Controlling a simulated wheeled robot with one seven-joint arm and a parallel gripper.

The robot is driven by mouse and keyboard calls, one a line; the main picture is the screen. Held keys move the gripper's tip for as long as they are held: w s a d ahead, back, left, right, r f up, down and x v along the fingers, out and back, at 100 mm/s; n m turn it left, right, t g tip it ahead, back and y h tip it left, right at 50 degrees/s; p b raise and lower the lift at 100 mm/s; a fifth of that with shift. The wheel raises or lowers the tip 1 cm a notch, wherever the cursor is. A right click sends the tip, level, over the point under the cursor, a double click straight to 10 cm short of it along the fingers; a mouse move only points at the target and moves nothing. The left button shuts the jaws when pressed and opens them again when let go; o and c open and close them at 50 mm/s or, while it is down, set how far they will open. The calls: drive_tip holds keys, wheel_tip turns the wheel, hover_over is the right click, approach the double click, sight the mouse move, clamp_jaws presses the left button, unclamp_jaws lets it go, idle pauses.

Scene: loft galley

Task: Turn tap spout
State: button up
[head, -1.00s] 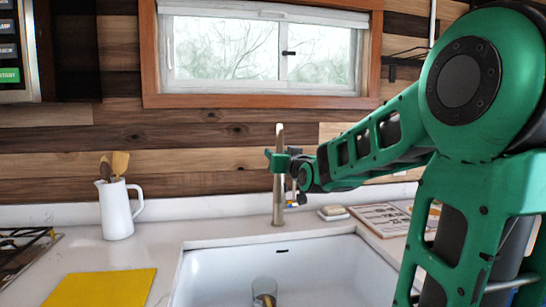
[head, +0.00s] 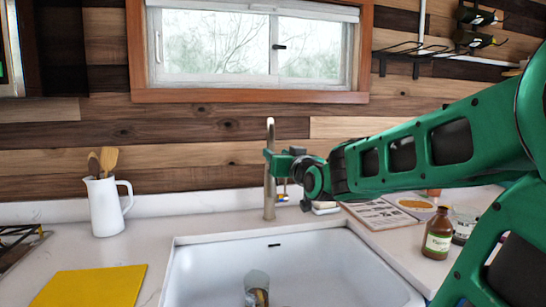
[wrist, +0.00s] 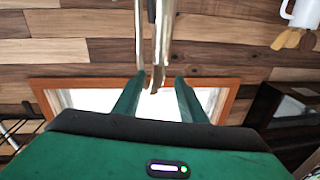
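The brushed-metal tap (head: 269,203) stands upright behind the white sink (head: 325,262). My gripper (head: 272,160) is at the upper part of the tap, reaching in from the right, and partly covers it. In the wrist view, which is upside down, my gripper's two green fingers (wrist: 159,82) are apart. The end of the tap's spout (wrist: 157,62) shows between them, with gaps visible on both sides. I cannot tell whether either finger touches it.
A glass (head: 257,285) is in the sink. A brown bottle (head: 437,237) and a printed board (head: 382,214) are at the right. The window (head: 250,45) is above.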

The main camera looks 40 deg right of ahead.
drive_tip(key=shift+w+a+r+m+g+h, duration=0.3)
drive_tip(key=shift+w+r+m+h, duration=0.1)
drive_tip(key=shift+h, duration=0.3)
drive_tip(key=shift+r+m+h, duration=0.4)
drive_tip(key=shift+r+h, duration=0.05)
drive_tip(key=shift+h, duration=0.15)
drive_tip(key=x, duration=1)
drive_tip(key=shift+w+d+f, duration=0.2)
drive_tip(key=shift+f, duration=0.05)
clamp_jaws()
drive_tip(key=shift+d, duration=0.1)
